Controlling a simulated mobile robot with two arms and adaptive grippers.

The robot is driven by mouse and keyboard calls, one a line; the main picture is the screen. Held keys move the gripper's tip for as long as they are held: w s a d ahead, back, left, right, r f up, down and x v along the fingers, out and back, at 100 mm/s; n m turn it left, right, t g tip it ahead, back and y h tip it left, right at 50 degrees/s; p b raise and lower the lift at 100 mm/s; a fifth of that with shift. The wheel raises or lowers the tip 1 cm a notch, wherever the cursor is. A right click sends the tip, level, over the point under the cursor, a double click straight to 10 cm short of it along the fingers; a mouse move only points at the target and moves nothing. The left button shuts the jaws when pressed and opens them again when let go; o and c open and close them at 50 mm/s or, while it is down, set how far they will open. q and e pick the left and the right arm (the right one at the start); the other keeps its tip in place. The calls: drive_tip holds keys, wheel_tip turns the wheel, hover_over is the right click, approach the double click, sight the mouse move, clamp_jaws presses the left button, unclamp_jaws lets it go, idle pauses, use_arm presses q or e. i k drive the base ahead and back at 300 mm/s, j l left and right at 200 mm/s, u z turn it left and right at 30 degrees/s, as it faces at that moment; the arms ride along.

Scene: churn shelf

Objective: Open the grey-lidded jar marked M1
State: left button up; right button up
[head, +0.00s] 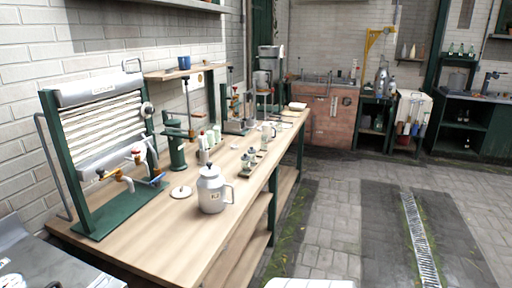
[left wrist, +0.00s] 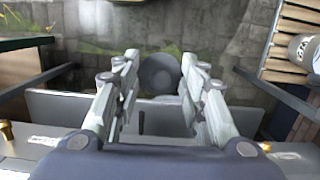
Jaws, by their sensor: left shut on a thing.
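A pale grey-white jar (head: 212,194) with a side handle and a dark mark stands upright on the wooden bench in the head view. The mark is too small to read surely. A grey top (head: 209,171) with a dark knob sits on it. A flat pale lid (head: 181,192) with a small knob lies on the bench left of the jar. My left gripper (left wrist: 158,82) shows only in the wrist view. It is shut on a round grey thing (left wrist: 160,68), above a paved floor; I cannot tell if this is a lid. My right gripper is in neither view.
The wooden bench (head: 170,232) runs away from me, clear at its near end. A green-framed roller rack (head: 103,135) with taps stands on its left. A green press (head: 177,152) and small bottles stand farther back. Paved floor (head: 330,220) is free to the right.

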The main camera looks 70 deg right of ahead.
sight(264, 139)
drive_tip(key=k+z, duration=0.15)
drive_tip(key=z, duration=0.3)
drive_tip(key=k+l+z, duration=0.1)
drive_tip(key=z, duration=0.35)
drive_tip(key=l+z, duration=0.15)
drive_tip(key=z, duration=0.3)
drive_tip(key=l+z, duration=0.15)
drive_tip(key=z, duration=0.3)
drive_tip(key=i+l+z, duration=0.1)
drive_tip(key=z, duration=0.35)
drive_tip(key=i+l, duration=0.7)
drive_tip(key=i, duration=0.15)
drive_tip(key=i+l, duration=1.45)
drive_tip(key=i, duration=0.25)
drive_tip(key=i+j, duration=0.55)
drive_tip(key=j, duration=0.15)
drive_tip(key=i+j, duration=0.4)
drive_tip(key=j+z, duration=0.05)
drive_tip(key=j, duration=0.05)
